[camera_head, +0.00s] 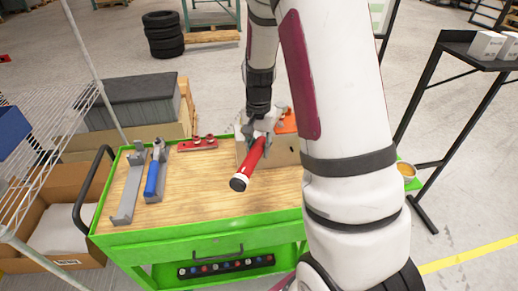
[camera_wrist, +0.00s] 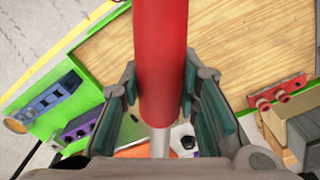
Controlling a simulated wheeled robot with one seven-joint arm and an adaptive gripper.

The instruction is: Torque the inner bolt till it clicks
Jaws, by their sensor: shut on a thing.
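My gripper (camera_head: 258,132) is shut on a red-handled tool, the torque wrench (camera_head: 250,163), above the right part of the cart top. The wrench is tilted, with its black end toward the front left. In the wrist view the red handle (camera_wrist: 160,60) lies between the two finger pads, and a metal shaft (camera_wrist: 160,140) runs down from it. A dark round bolt-like head (camera_wrist: 188,142) shows right of the shaft on a pale surface. Whether it is the inner bolt I cannot tell. The wrench's working end is hidden.
A blue-handled wrench (camera_head: 152,178) rests by a grey holder (camera_head: 127,192) at the cart's left. A red bracket (camera_head: 197,144) with red knobs lies at the back. The wooden cart top (camera_head: 205,185) is clear at front. A black stand (camera_head: 460,45) is at right.

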